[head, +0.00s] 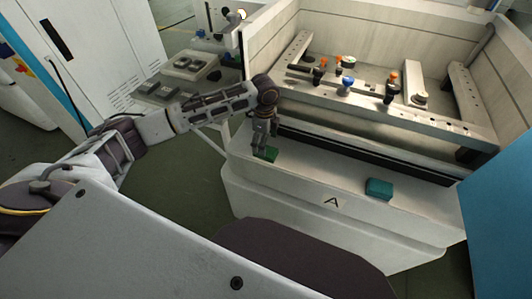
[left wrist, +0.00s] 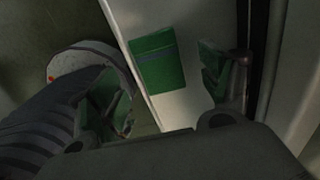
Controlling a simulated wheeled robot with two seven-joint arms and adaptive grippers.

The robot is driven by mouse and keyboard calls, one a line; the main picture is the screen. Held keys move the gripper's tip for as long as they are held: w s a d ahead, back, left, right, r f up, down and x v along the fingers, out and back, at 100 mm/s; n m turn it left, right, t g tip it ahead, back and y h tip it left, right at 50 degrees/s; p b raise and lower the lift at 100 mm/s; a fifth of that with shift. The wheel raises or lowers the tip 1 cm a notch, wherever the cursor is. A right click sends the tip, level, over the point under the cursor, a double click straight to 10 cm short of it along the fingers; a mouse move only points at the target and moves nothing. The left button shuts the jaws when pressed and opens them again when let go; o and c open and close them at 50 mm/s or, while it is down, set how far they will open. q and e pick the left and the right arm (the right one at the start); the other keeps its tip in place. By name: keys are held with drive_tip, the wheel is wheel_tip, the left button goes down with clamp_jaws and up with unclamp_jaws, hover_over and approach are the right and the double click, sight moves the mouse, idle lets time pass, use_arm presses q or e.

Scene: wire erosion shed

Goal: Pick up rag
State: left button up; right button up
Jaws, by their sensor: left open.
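A green folded rag (left wrist: 157,62) with a dark blue stripe lies flat near the edge of a pale ledge in the left wrist view. In the head view the rag (head: 271,154) shows as a small green patch on the machine's front ledge, partly hidden by my left gripper (head: 263,143). My left gripper points down just above the rag. In the wrist view its fingers are spread, one to each side of the rag, with nothing held between them. I cannot tell the exact height gap. My right gripper is not in view.
A teal block-like item (head: 379,188) lies further right on the same ledge (head: 320,167). Behind it is the machine's open tank (head: 430,135) with clamps and orange- and blue-topped fittings. The ledge between rag and teal item is clear.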

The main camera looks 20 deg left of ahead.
use_arm(q)
wheel_tip(320, 180, down, 3)
drive_tip(key=shift+s, duration=0.1)
drive_tip(key=shift+f, duration=0.7)
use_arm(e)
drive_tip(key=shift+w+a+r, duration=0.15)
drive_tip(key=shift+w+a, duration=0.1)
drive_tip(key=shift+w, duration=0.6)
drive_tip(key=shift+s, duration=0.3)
use_arm(q)
drive_tip(key=shift+c, duration=1)
drive_tip(key=c, duration=0.8)
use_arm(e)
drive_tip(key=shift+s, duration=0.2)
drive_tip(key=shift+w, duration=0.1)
use_arm(q)
drive_tip(key=shift+r, duration=0.2)
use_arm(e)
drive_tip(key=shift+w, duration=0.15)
